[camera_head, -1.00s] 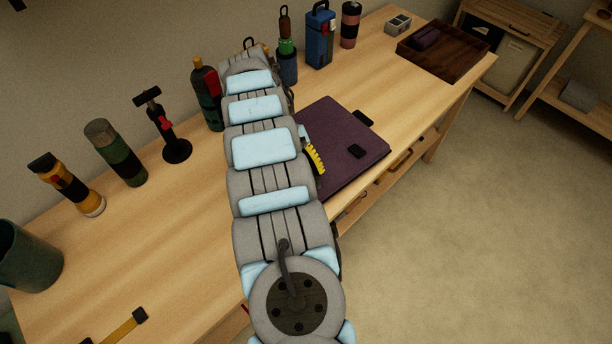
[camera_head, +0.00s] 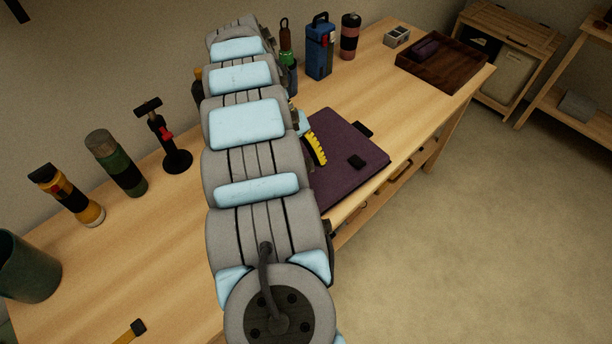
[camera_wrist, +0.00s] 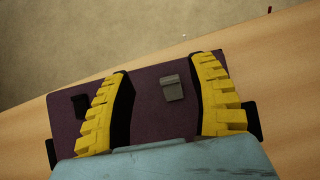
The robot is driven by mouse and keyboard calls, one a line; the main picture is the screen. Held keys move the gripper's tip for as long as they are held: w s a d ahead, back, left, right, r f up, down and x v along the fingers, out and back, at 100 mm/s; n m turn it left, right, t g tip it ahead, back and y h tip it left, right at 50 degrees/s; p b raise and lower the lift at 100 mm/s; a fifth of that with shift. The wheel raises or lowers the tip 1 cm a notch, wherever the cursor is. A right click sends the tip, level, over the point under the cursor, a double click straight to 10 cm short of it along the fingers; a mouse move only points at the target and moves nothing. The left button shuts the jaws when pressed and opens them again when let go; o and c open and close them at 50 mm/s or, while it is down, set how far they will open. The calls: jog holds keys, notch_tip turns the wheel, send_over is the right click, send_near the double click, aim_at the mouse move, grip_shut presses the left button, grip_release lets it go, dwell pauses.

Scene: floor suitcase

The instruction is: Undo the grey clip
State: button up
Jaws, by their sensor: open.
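A purple case (camera_head: 350,175) lies flat on the wooden workbench. In the wrist view the purple case (camera_wrist: 150,125) fills the middle, and a small grey clip (camera_wrist: 173,88) sits on it. A black clip (camera_wrist: 80,104) is further left on the case, partly beside the left finger. My gripper (camera_wrist: 163,68) is open, with its yellow fingers apart on either side of the grey clip and nothing between them. In the head view my arm covers most of the gripper; one yellow finger (camera_head: 316,149) shows over the case's left part. The grey clip is hidden there.
Bottles and tools stand along the back, including a black pump-like tool (camera_head: 172,140), a green bottle (camera_head: 117,163) and a blue box (camera_head: 320,48). A dark wooden tray (camera_head: 445,65) is at the far end.

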jog(key=shift+s+r, duration=0.1)
jog(key=shift+r, duration=0.75)
